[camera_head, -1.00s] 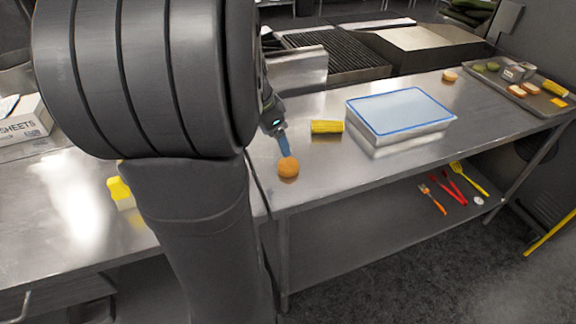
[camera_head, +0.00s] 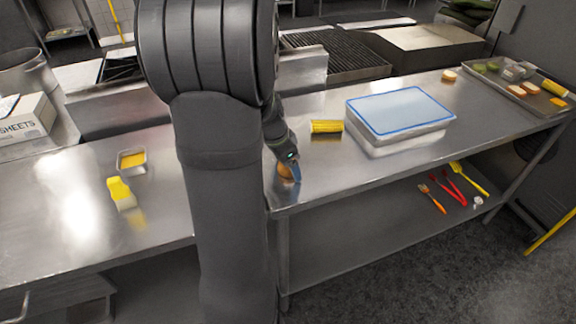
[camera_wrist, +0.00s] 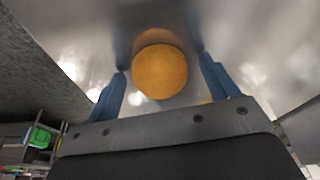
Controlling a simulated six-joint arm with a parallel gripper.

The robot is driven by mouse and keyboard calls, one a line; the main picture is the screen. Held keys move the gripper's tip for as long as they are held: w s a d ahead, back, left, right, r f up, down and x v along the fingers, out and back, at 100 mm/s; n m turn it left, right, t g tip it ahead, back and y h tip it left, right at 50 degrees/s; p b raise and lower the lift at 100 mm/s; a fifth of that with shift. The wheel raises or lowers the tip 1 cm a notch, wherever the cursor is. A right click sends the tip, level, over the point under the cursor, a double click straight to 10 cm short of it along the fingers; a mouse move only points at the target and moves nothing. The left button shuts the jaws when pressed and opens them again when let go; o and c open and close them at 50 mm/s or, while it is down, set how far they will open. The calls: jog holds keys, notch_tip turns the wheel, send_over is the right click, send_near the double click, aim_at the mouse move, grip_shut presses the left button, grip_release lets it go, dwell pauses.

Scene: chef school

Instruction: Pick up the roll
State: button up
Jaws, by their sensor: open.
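The roll is a round, orange-brown bun (camera_head: 284,171) on the steel table near its front edge, partly hidden behind my gripper in the head view. In the wrist view the roll (camera_wrist: 160,71) lies ahead of and between the two blue fingers. My gripper (camera_wrist: 163,72) is open, with one finger on each side of the roll and a visible gap on both sides. In the head view the gripper (camera_head: 291,172) is low, right at the roll. I cannot tell whether a finger touches it.
A corn cob (camera_head: 326,127) and a blue-rimmed lidded container (camera_head: 401,112) stand to the right. A tray (camera_head: 520,97) with food is at the far right. Utensils (camera_head: 458,187) lie on the lower shelf.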

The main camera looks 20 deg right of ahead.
jog(key=c, duration=1.1)
